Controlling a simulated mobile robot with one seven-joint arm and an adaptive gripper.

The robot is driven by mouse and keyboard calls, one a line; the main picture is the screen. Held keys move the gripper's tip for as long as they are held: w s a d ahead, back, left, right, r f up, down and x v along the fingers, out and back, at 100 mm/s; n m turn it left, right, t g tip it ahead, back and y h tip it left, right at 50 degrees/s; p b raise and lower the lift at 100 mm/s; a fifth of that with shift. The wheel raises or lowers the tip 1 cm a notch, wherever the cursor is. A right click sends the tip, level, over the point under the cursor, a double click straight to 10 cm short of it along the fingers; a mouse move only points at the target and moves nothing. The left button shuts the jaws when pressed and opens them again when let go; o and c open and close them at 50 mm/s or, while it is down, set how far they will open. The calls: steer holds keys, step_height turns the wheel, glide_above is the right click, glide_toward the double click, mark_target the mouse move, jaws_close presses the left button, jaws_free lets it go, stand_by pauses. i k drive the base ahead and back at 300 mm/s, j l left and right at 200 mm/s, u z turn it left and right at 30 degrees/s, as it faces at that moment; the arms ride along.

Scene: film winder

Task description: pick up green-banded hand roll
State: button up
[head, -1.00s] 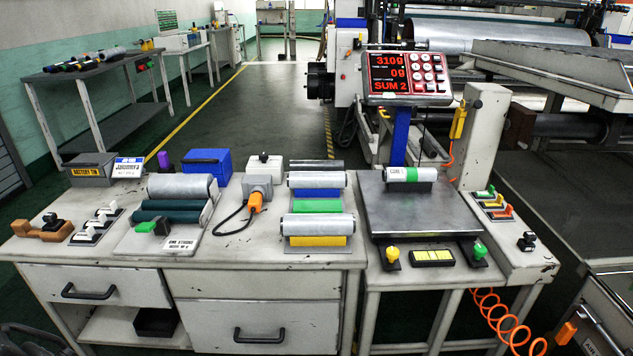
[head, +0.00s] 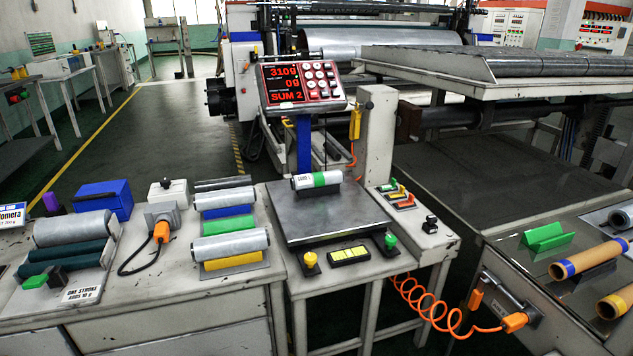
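The green-banded hand roll (head: 318,182) is a short silver roll with a green band around its middle and a printed white label toward its left end. It lies on its side near the back edge of the weighing scale's grey plate (head: 335,217). The scale's display (head: 300,84) above it shows 310g, 0g and SUM 2 in red.
Left of the scale are a rack with silver rolls (head: 229,245), an orange-handled tool (head: 161,229) and a roller unit (head: 73,230). A post (head: 375,135) stands behind right. A coiled orange hose (head: 430,312) hangs in front.

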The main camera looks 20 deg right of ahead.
mark_target(301, 182)
steer(key=i+l+z, duration=0.25)
steer(key=i+l, duration=0.15)
steer(key=i+l+z, duration=0.3)
steer(key=i, duration=0.2)
steer(key=i+l+z, duration=0.25)
steer(key=i, duration=0.8)
steer(key=z, duration=0.05)
